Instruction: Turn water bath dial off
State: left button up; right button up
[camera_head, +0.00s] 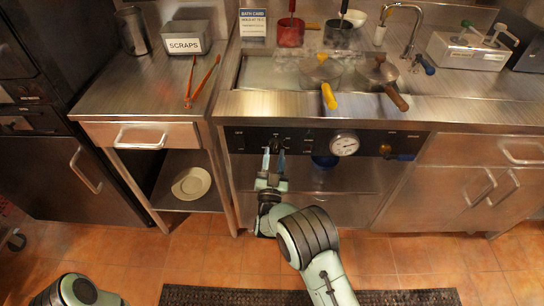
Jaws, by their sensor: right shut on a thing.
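The water bath's black control panel (312,139) runs along the front below the steel counter. A small dark dial (276,143) sits on its left part, with pale markings around it. My right gripper (274,155) reaches up to the panel from below, its two fingers on either side of the dial and shut on it. The fingers partly cover the dial, so its pointer setting cannot be read. The steamy water bath (270,74) is set into the counter above. My left gripper is out of view; only part of my left arm shows at the bottom left.
Red tongs (203,82) lie by the scraps bin (185,40).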

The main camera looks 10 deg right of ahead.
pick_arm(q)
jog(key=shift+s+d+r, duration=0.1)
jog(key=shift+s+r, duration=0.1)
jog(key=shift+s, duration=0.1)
pick_arm(e)
jog(key=shift+d+r+n+t+y, duration=0.2)
jog(key=shift+n+y, duration=0.15)
jog(key=shift+n, duration=0.4)
jog(key=shift+d+r+n+t+y, duration=0.1)
jog(key=shift+n+t+y, duration=0.2)
jog(key=shift+n, duration=0.45)
jog(key=o, duration=0.8)
jog(key=shift+c, duration=0.2)
jog(key=shift+f, duration=0.15)
jog(key=shift+s+f, duration=0.15)
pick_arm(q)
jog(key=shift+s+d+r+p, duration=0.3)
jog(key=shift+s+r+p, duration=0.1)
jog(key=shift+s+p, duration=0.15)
pick_arm(e)
jog(key=v, duration=1.3)
jog(key=shift+r, duration=0.25)
